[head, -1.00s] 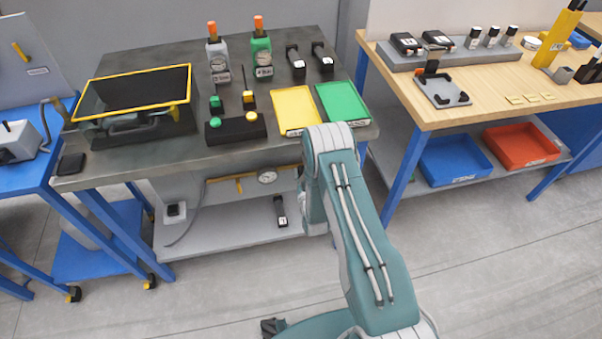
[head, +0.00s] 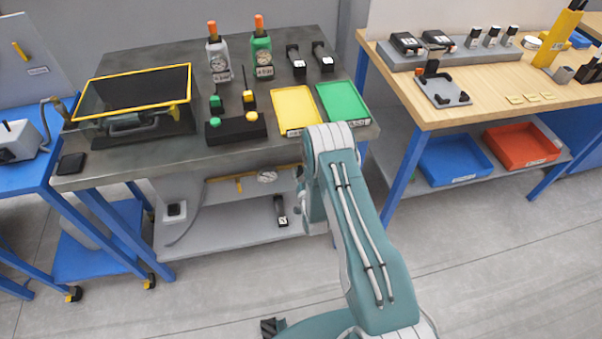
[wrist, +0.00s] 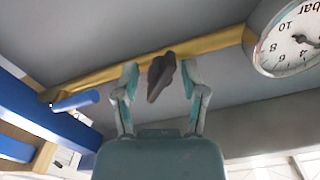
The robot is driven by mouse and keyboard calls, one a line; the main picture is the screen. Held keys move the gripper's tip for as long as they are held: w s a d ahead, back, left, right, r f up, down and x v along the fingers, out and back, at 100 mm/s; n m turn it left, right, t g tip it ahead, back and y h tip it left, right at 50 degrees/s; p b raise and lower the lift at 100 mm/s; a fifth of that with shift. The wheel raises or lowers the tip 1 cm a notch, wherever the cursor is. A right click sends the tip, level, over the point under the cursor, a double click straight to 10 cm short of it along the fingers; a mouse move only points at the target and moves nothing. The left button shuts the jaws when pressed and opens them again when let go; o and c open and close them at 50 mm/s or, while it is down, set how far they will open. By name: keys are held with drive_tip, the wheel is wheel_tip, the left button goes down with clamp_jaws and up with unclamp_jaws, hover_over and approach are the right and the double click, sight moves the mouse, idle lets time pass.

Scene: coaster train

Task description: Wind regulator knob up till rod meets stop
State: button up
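In the wrist view a dark, wing-shaped knob (wrist: 161,76) stands between the two fingers of my gripper (wrist: 160,70). The fingers are apart, with a gap on each side of the knob; the right gap looks narrower. A white round gauge (wrist: 290,40) marked "bar" is at the upper right, its face partly cut off. It also shows under the dark table in the head view (head: 267,176). A yellow bar (wrist: 215,42) runs behind the knob. In the head view my arm hides the gripper and the knob. I cannot make out the rod or the stop.
The dark table (head: 160,160) is above the gauge, and a pale lower shelf (head: 235,238) is below. A blue cylinder (wrist: 76,101) and blue frame parts are at the wrist view's left. A small black device (head: 281,211) stands on the shelf. Grey floor in front is clear.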

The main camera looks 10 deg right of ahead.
drive_tip(key=shift+s, duration=0.1)
drive_tip(key=s, duration=1.2)
idle(0.4)
